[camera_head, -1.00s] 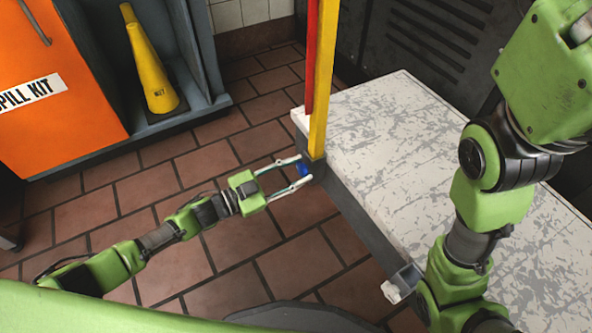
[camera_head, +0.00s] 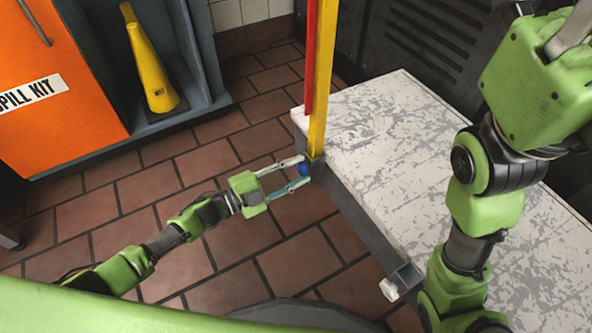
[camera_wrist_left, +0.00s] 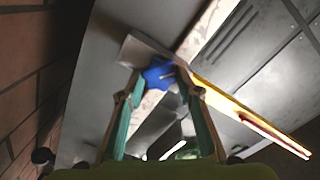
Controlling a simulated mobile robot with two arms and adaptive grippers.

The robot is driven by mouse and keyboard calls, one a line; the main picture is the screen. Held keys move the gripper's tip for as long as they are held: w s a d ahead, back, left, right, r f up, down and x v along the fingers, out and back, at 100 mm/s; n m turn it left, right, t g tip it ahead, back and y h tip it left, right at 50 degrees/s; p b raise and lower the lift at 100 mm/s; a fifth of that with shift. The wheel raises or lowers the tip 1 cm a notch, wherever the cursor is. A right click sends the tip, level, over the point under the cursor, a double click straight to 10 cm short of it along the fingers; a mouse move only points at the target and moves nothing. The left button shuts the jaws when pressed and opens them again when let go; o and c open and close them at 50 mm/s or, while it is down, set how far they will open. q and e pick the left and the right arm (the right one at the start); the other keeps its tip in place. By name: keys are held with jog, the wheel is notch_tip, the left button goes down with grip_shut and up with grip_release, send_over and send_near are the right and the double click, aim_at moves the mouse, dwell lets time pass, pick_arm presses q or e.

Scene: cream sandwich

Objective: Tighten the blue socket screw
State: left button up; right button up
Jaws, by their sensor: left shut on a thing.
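The blue socket screw (camera_head: 304,170) sits on the side of the worktable's corner, at the foot of the yellow post. My left gripper (camera_head: 302,172) reaches it from the left, with one finger on each side of the screw. In the left wrist view, the blue screw (camera_wrist_left: 160,74) is a lobed knob between the two fingertips (camera_wrist_left: 158,86), which are shut on it. The fingers hide part of its edges. My right arm shows at the right in the head view; its gripper is out of the picture.
The white scratched worktable (camera_head: 400,140) lies right of the screw. A yellow post (camera_head: 320,80) and a red bar (camera_head: 309,60) rise at its corner. An orange spill kit cabinet (camera_head: 50,100) and a yellow cone (camera_head: 150,70) stand at the back left. Tiled floor is free below.

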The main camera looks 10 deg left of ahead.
pick_arm(q)
jog(key=shift+f, duration=0.1)
dwell(0.4)
jog(key=o, duration=1.1)
jog(key=v, duration=1.2)
